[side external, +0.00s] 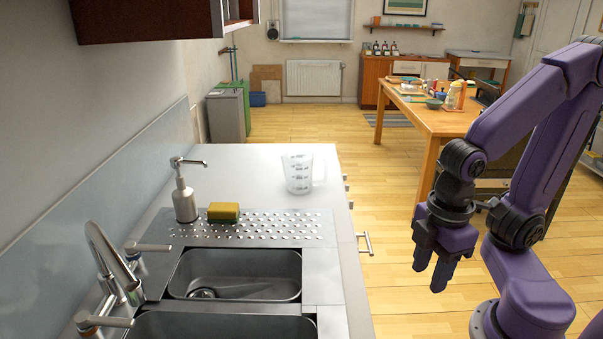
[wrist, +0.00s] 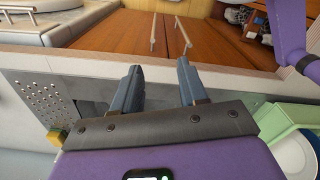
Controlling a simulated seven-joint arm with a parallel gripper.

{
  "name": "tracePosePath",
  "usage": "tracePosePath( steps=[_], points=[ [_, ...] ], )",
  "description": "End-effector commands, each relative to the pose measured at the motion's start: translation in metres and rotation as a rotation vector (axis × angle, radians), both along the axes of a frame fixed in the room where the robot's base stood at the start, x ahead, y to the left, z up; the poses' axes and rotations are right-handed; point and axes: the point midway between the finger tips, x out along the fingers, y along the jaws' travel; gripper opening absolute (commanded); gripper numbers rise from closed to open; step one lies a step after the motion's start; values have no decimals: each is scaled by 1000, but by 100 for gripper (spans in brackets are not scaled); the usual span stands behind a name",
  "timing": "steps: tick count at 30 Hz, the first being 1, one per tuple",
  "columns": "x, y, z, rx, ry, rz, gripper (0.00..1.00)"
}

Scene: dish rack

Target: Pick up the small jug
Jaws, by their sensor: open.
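The small jug (side external: 298,175) is clear, with dark measuring marks and a handle on its right side. It stands upright on the steel counter beyond the sink, near the counter's right edge, in the side external view. I cannot make it out in the wrist view. My gripper (side external: 431,274) hangs pointing down over the floor side, right of the counter and well apart from the jug. In the wrist view my gripper (wrist: 160,70) has its two fingers spread with nothing between them.
A soap dispenser (side external: 184,194) and a yellow-green sponge (side external: 223,212) stand by the perforated drainboard (side external: 290,228). The sink (side external: 240,276) and tap (side external: 112,255) are nearer. Counter around the jug is clear. A green rack (wrist: 283,118) with a white plate (wrist: 293,155) shows in the wrist view.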

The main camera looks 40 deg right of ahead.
Motion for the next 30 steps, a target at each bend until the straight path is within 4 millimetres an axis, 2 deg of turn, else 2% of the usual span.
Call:
tracePosePath(
  steps=[2, 3, 8, 15, 19, 23, 30],
  points=[
    [0, 0, 0, 0, 0, 0, 43],
    [0, 0, 0, 0, 0, 0, 49],
    [0, 0, 0, 0, 0, 0, 100],
    [2, -1, -1, -8, -3, 2, 100],
    [20, -8, -6, -95, -31, 23, 100],
    [60, -26, -14, -291, -86, 79, 100],
    [153, -66, -19, -723, -175, 232, 100]
  ],
)
